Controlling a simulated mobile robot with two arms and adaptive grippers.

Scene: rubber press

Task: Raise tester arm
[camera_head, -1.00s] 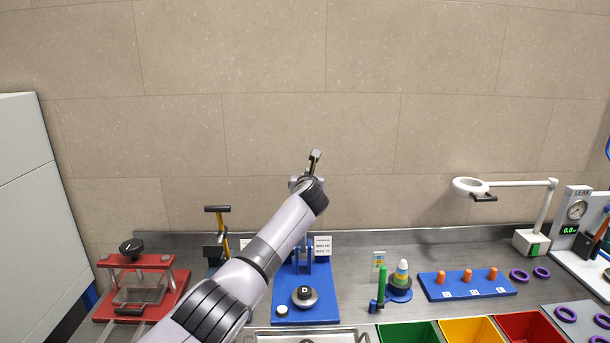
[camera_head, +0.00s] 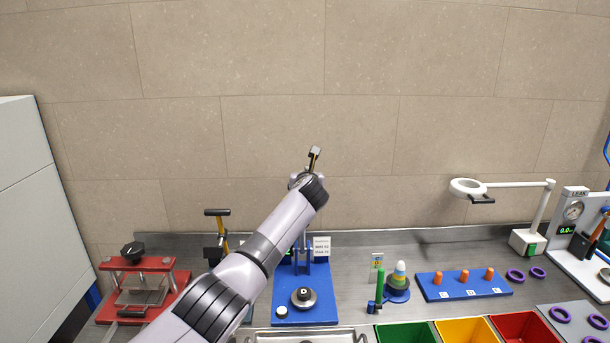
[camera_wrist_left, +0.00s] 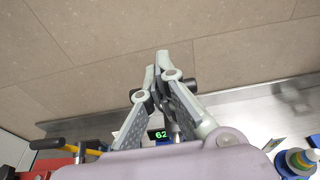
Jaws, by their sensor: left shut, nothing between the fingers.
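The tester has a blue base (camera_head: 304,314) with a round knob marked D, blue posts (camera_head: 306,259) and a white label card (camera_head: 322,247). My left arm reaches up across it in the head view and hides its upper part. In the left wrist view, my left gripper (camera_wrist_left: 160,64) is shut with nothing between its fingers. A dark crossbar (camera_wrist_left: 190,85) shows on both sides of the fingers, seemingly the tester arm's handle; I cannot tell whether they touch. A green display (camera_wrist_left: 158,134) shows below the fingers. My right gripper is not in view.
A red press (camera_head: 140,300) and a yellow lever with a black grip (camera_head: 217,213) stand left of the tester. A ring stacker (camera_head: 397,285), a blue peg board (camera_head: 462,284) and a lamp (camera_head: 520,187) stand to the right. The wall is bare above.

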